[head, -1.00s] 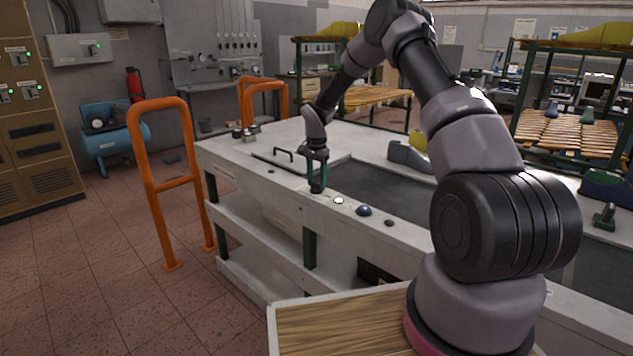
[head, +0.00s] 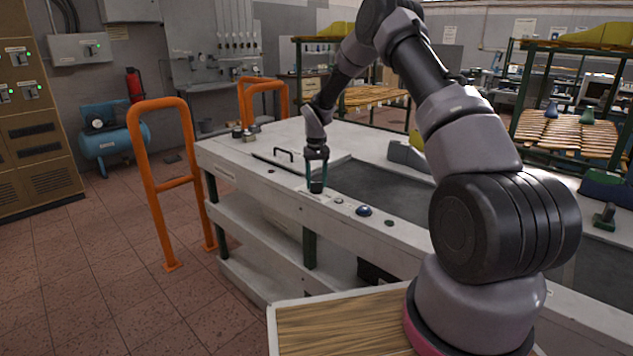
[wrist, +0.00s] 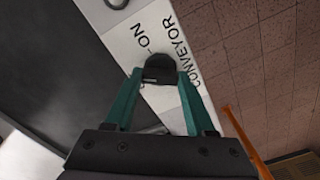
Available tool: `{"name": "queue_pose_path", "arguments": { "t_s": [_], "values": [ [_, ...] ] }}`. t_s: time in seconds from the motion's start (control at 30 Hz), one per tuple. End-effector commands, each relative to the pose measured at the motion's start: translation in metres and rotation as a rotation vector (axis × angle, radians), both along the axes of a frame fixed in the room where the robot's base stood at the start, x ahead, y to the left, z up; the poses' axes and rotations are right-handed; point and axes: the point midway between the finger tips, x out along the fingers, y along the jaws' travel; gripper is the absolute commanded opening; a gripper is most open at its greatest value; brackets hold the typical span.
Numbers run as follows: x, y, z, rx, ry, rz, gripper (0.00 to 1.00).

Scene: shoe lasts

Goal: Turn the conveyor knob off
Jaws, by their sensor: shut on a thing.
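The conveyor knob (wrist: 160,68) is black and sits on the white worktop edge. In the wrist view it lies beside the printed words ON and CONVEYOR. My gripper (wrist: 160,78) has its two green fingers on opposite sides of the knob and is shut on it. In the head view my gripper (head: 317,182) reaches down to the knob (head: 317,188) at the bench's front edge. The fingers partly cover the knob, and I cannot tell which way it points. An OFF label is not visible.
The dark conveyor belt (head: 375,190) lies sunk in the white bench (head: 265,160). A small round button (head: 339,201), a blue dome (head: 364,211) and a dark button (head: 389,223) are to the knob's right. Orange rails (head: 148,180) stand at the left.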

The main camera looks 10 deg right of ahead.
Motion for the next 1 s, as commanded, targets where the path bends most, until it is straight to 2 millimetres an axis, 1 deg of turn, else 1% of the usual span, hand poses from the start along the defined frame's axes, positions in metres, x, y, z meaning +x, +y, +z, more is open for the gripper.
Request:
{"name": "queue_pose_path", "arguments": {
  "t_s": [0.2,0.5,0.73,1.0],
  "values": [
    [0.0005,0.0001,0.0009,0.0,-0.001,0.202,0.0],
    [0.0005,0.0001,0.0009,0.001,-0.002,0.433,0.0],
    [0.0006,0.0002,0.0009,0.001,-0.002,0.544,0.0],
    [0.0007,0.0,0.0009,0.0,-0.002,0.596,0.0]
  ]
}}
